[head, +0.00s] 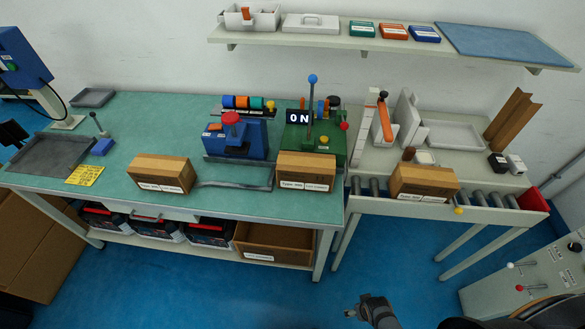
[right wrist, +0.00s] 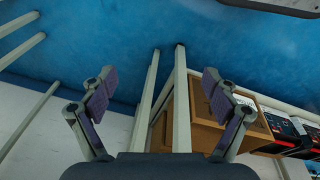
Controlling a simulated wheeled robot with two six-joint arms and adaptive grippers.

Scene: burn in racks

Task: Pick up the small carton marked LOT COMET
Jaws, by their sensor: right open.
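Three small brown cartons with white labels stand on the work surfaces in the head view. The left carton (head: 160,172) and the middle carton (head: 306,171) are near the front edge of the green bench. The right carton (head: 423,181) is on the roller section of the side table. Their lot words are too small to read, so I cannot tell which is LOT COMET. My right gripper (head: 372,312) is low in front of the tables, apart from all cartons. In the right wrist view its fingers (right wrist: 160,93) are spread and empty. My left gripper is not in view.
A blue press (head: 236,138) and a green tester (head: 314,140) reading ON stand behind the cartons. Rollers (head: 374,187) flank the right carton. An open brown crate (head: 274,238) is on the lower shelf. A wall shelf (head: 330,38) hangs above. Blue floor lies in front.

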